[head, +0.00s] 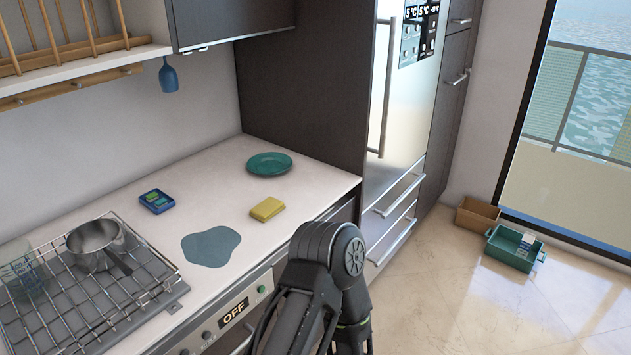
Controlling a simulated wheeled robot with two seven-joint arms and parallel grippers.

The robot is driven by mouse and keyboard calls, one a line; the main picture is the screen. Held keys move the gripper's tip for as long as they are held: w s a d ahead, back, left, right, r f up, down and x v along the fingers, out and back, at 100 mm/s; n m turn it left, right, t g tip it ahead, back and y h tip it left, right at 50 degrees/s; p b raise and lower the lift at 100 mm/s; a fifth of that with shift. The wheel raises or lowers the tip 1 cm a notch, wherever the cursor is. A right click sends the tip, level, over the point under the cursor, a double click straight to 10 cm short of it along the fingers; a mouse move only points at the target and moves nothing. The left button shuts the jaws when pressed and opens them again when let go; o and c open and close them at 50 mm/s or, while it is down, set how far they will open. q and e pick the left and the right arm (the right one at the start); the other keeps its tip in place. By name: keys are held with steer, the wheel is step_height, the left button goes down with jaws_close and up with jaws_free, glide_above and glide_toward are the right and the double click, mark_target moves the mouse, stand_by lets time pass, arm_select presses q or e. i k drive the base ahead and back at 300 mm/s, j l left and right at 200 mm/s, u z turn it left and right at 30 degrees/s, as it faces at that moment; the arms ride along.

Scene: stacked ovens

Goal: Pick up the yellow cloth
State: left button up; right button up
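The yellow cloth (267,209) lies folded on the white counter (187,180), near its front edge. It looks like a small yellow block from here. A dark arm of mine rises from the bottom of the head view, in front of the counter and just below and right of the cloth. Its visible part is a dark joint housing, apart from the cloth in the picture. Neither gripper shows in the head view, so whether they are open or shut is hidden.
A grey-blue puddle-like patch (211,246), blue tray (157,201) and teal plate (269,164) surround the cloth. A metal rack (62,312) with a pot (97,246) stands left. The fridge (404,110) stands right. Boxes sit on the floor, with clear floor before them.

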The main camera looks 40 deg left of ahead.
mark_target(270, 206)
steer(key=i, duration=1.6)
steer(key=u, duration=3.35)
